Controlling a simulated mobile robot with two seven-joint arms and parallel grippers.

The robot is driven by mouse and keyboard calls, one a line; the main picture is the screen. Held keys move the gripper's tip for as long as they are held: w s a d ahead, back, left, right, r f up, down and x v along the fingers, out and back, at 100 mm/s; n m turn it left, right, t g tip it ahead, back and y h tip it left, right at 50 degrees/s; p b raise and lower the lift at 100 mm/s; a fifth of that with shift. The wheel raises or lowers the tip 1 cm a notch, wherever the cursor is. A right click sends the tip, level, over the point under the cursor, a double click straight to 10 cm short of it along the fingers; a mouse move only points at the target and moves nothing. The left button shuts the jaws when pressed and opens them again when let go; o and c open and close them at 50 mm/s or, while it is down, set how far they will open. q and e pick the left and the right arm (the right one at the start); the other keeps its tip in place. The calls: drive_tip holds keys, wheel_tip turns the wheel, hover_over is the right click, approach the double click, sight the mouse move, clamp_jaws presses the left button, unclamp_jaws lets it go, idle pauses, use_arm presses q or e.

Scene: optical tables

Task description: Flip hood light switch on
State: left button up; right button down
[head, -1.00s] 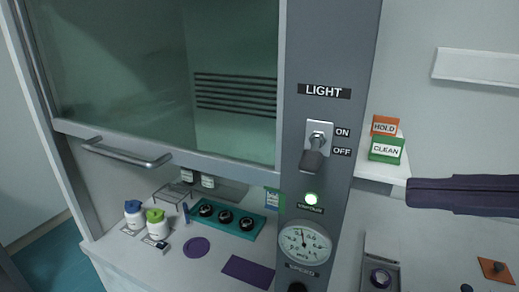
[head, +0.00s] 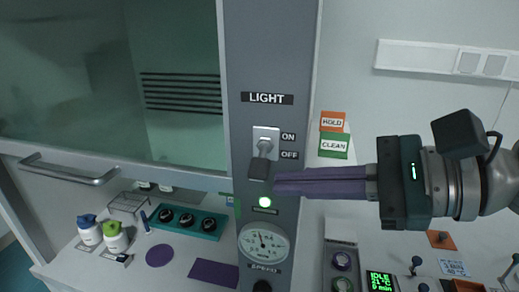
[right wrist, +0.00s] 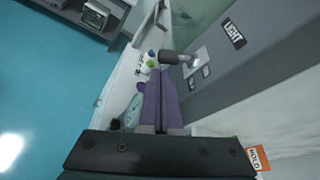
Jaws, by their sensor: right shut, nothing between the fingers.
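The light switch (head: 261,153) is a grey lever on a pale plate on the hood's grey post, under a LIGHT label (head: 267,99). Its lever slants down toward the OFF label (head: 289,155), below the ON label (head: 288,137). It also shows in the right wrist view (right wrist: 174,58), ahead of the fingers and a little right. My right gripper (head: 277,184) comes in from the right with its purple fingers shut and empty. In the head view its tips appear just below and right of the lever end; I cannot tell whether they touch. My left gripper is not in view.
HOLD (head: 333,122) and CLEAN (head: 334,146) signs stand right of the post. The hood's sash handle (head: 70,175) is at left. Bottles (head: 115,238) and a teal tray (head: 187,220) stand on the worktop.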

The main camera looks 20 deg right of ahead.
drive_tip(key=shift+x, duration=1.25)
drive_tip(key=shift+s+r+m+p, duration=0.15)
drive_tip(key=shift+m+p, duration=0.15)
drive_tip(key=shift+p, duration=0.55)
